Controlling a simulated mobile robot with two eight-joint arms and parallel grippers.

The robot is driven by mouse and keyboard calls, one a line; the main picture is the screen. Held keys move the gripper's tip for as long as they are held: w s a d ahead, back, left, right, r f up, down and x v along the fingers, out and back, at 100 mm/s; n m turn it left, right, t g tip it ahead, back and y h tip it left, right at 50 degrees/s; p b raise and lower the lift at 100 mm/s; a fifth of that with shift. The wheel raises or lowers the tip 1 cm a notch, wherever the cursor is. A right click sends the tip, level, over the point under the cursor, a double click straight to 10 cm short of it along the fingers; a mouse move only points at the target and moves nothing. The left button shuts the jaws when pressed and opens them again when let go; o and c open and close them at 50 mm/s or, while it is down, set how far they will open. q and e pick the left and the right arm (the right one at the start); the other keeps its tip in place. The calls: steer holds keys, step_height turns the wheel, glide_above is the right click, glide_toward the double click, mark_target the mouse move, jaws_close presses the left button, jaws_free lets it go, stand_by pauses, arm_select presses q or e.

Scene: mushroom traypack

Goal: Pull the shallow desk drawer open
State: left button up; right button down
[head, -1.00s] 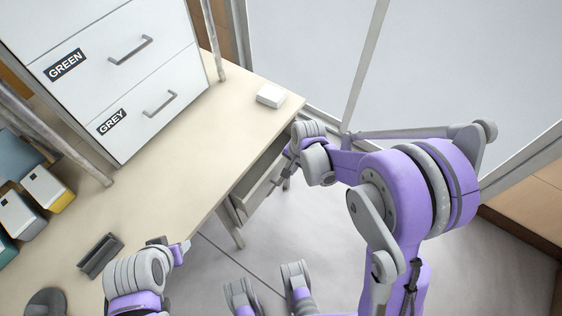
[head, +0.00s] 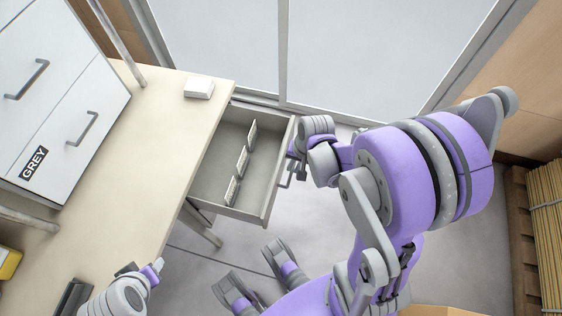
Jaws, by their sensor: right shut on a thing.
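The shallow desk drawer (head: 207,194) stands pulled well out from under the desk (head: 120,180), its grey inside in view. Several small upright pale cards or packets (head: 241,162) stand in a row inside it. My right gripper (head: 291,174) is at the outer side of the drawer front, shut on the drawer's handle (head: 285,182); the wrist partly hides the contact. My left gripper (head: 153,270) is at the bottom left, over the desk's near edge, away from the drawer. Its fingers are too small and turned to tell their opening.
A white box (head: 199,87) lies on the desk's far corner. A white drawer cabinet (head: 60,110) labelled GREY stands on the desk at left. A dark holder (head: 74,298) is at the lower left. Glass panels stand behind; the floor right of the drawer is bare.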

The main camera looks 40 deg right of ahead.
steer(key=shift+s+d, duration=0.6)
steer(key=shift+s, duration=0.05)
steer(key=c, duration=0.9)
jaws_free()
steer(key=r+p, duration=0.1)
steer(key=r, duration=0.2)
steer(key=s+r+p, duration=0.1)
steer(key=r, duration=0.3)
steer(key=d+r+p, duration=0.1)
steer(key=r, duration=0.2)
steer(key=shift+s+d+r+p, duration=0.1)
steer(key=shift+s+r+p, duration=0.25)
steer(key=shift+p, duration=0.05)
